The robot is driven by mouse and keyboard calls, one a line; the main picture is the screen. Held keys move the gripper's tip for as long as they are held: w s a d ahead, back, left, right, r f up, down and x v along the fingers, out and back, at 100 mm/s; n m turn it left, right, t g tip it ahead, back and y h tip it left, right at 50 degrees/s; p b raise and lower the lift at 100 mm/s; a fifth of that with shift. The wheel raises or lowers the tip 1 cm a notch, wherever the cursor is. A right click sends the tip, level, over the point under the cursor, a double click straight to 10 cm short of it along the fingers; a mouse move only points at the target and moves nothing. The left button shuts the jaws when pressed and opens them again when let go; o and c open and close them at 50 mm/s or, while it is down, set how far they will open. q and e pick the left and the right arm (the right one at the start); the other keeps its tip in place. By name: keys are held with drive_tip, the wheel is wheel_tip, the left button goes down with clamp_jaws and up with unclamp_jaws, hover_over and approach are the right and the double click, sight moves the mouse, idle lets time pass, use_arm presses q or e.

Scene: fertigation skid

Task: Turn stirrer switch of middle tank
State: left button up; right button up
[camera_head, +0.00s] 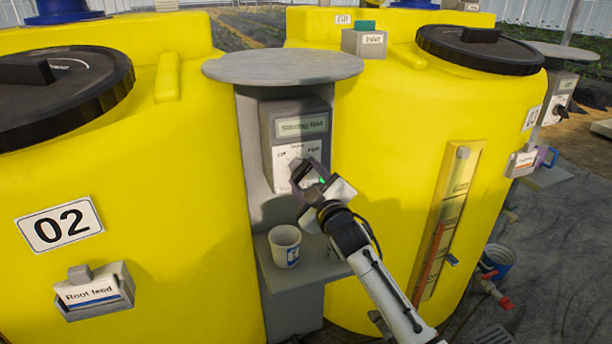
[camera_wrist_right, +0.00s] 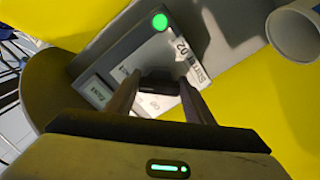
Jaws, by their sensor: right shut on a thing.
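The stirrer switch box (camera_head: 290,128) is grey and mounted on a post between two yellow tanks. My right gripper (camera_head: 301,177) comes in from the lower right to the plate. Its fingers (camera_wrist_right: 158,88) are shut on a dark switch knob (camera_wrist_right: 160,83), partly hidden between them. The yellow tank with plate "02" (camera_head: 60,224) is at the left. My left gripper is not in view.
A white cup (camera_head: 285,245) stands on a grey shelf (camera_head: 322,262) just below my right gripper; the cup also shows in the wrist view (camera_wrist_right: 293,36). A round grey cap (camera_head: 283,67) overhangs the box. The right tank (camera_head: 385,200) is close beside my right arm.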

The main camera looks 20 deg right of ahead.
drive_tip(key=shift+f, duration=0.1)
idle(0.3)
drive_tip(key=o, duration=1)
drive_tip(key=shift+o, duration=0.2)
drive_tip(key=s, duration=1)
drive_tip(key=shift+s+d, duration=0.15)
drive_tip(key=shift+s, duration=0.05)
